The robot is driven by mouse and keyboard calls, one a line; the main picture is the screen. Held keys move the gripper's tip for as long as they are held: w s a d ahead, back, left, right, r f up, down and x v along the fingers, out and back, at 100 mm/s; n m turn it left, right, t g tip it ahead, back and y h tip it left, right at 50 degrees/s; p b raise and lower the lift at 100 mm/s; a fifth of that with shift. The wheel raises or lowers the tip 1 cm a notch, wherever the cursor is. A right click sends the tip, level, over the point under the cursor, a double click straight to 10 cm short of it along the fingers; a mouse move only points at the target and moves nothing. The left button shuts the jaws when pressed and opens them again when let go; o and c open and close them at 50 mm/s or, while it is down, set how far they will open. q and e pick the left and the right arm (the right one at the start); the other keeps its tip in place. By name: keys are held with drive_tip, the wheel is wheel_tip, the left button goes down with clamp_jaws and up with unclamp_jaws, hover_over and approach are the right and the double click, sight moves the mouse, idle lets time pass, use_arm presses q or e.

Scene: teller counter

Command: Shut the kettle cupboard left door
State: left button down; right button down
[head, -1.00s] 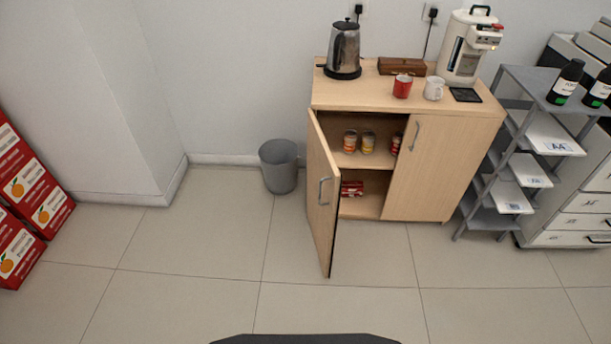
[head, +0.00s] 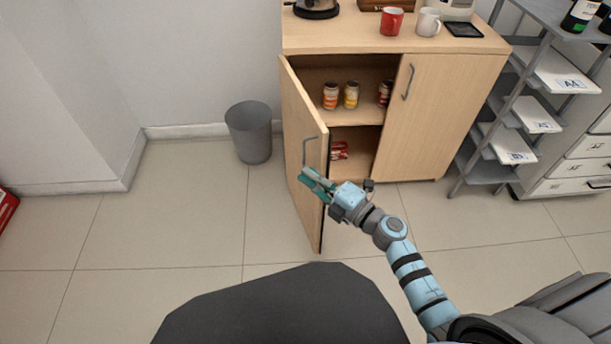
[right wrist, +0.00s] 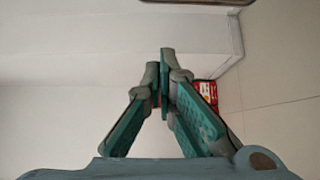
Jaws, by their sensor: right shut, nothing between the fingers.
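The kettle cupboard (head: 440,120) is light wood. Its left door (head: 301,135) stands wide open, swung out toward me, with its outer face and grey bar handle (head: 310,150) showing. The right door is closed. My right gripper (head: 309,177) has its fingers together with nothing between them. In the head view it overlaps the left door just below the handle, near the free edge; I cannot tell whether it touches. The right wrist view shows the closed fingertips (right wrist: 164,62) against floor and wall. My left gripper is out of view.
Cans (head: 351,94) stand on the shelf inside the cupboard. A kettle (head: 316,8), a red mug (head: 391,21) and a white mug (head: 428,21) stand on top. A grey bin (head: 250,132) is left of the door. A grey paper rack (head: 488,172) stands at right.

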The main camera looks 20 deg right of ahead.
drive_tip(key=b+x, duration=0.2)
drive_tip(key=x, duration=0.8)
drive_tip(key=d, duration=0.2)
drive_tip(key=s+d, duration=0.1)
drive_tip(key=d, duration=0.1)
drive_tip(key=shift+d+r+b, duration=0.15)
drive_tip(key=shift+b, duration=0.2)
drive_tip(key=shift+d, duration=0.1)
